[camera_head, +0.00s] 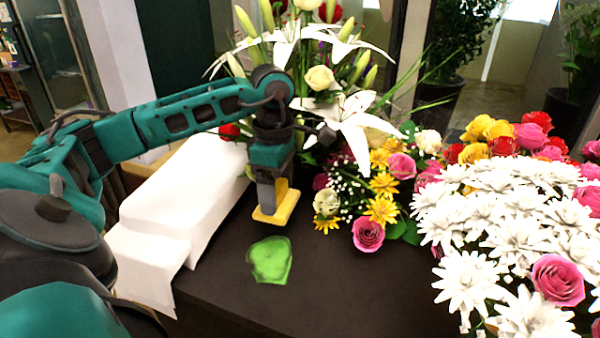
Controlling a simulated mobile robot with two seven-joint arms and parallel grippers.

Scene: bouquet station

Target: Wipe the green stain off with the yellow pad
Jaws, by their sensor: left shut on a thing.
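The green stain (270,260) is a bright irregular patch on the dark table top, near the middle of the head view. The yellow pad (277,207) is a flat block just behind the stain. My left gripper (267,194) points down and is shut on the pad. The pad is apart from the stain in the picture; whether it touches the table I cannot tell. My right gripper does not show.
White paper (185,200) lies left of the pad, hanging over the table's front edge. Lilies and mixed flowers (368,233) stand close behind and right. White daisies (500,225) crowd the right. The dark table (340,290) is bare around the stain.

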